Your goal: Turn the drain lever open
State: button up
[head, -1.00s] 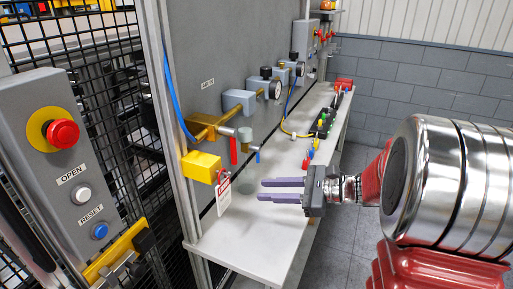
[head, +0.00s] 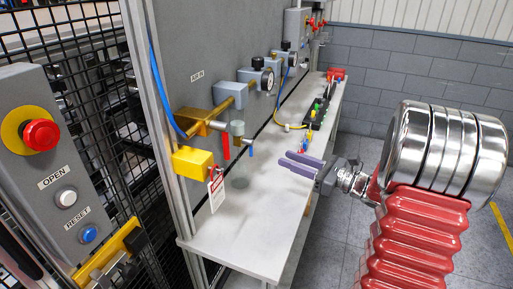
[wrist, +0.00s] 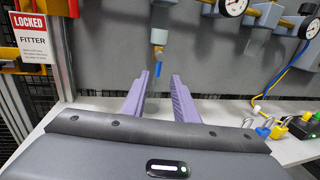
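A red handle (head: 226,146) hangs just left of the bowl. A yellow lock box (head: 193,163) with a LOCKED tag (head: 216,188) is further left. The white bench (head: 245,235) is mostly clear in front.

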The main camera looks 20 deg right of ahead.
jog(key=x, duration=1.3)
jog(key=shift+c, duration=0.4)
grip_shut()
